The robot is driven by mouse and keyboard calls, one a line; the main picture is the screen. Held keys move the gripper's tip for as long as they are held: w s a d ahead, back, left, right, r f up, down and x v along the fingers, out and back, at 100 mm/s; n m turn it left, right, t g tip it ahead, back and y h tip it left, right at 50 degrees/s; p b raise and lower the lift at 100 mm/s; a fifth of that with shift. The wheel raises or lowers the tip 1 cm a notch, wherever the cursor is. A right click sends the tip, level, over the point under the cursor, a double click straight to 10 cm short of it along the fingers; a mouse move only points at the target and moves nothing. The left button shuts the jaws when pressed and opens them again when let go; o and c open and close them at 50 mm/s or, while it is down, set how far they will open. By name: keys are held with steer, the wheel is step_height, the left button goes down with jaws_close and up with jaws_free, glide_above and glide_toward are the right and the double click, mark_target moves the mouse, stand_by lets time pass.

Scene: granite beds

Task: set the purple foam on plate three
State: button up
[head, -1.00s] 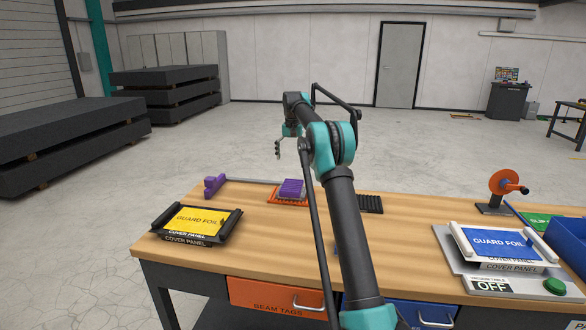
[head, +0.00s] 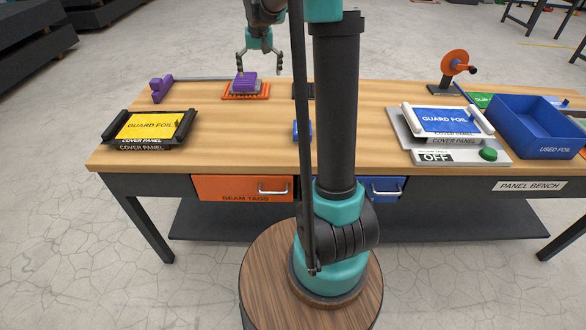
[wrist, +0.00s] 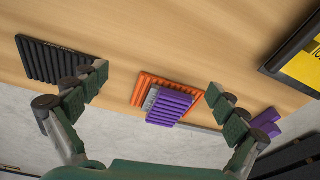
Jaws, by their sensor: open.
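A purple ribbed foam block (head: 245,82) lies at the back left of the bench, on an orange ribbed plate (head: 264,96). In the wrist view the foam (wrist: 170,108) covers part of the orange plate (wrist: 165,82), with a grey strip between them. A black ribbed plate (head: 303,91) lies to the right; it also shows in the wrist view (wrist: 55,60). No plate number is readable. My gripper (head: 260,66) is open and empty above the foam. In the wrist view its fingers (wrist: 157,84) stand apart on either side of the foam, not touching it.
A purple stepped piece (head: 160,91) stands left of the foam. A yellow guard foil stack (head: 150,126) is front left. A blue guard foil stack (head: 447,122), a blue bin (head: 535,125) and an orange reel (head: 455,62) are at right.

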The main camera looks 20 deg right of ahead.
steer(key=s+f, duration=0.5)
steer(key=s, duration=0.6)
steer(key=s+d+f+n+t, duration=0.1)
steer(key=s+f, duration=0.4)
steer(key=s, duration=0.6)
steer(key=s+f+t, duration=0.1)
steer(key=s+f, duration=0.4)
steer(key=s, duration=0.7)
steer(key=shift+d+f+n, duration=0.2)
steer(key=shift+n, duration=0.2)
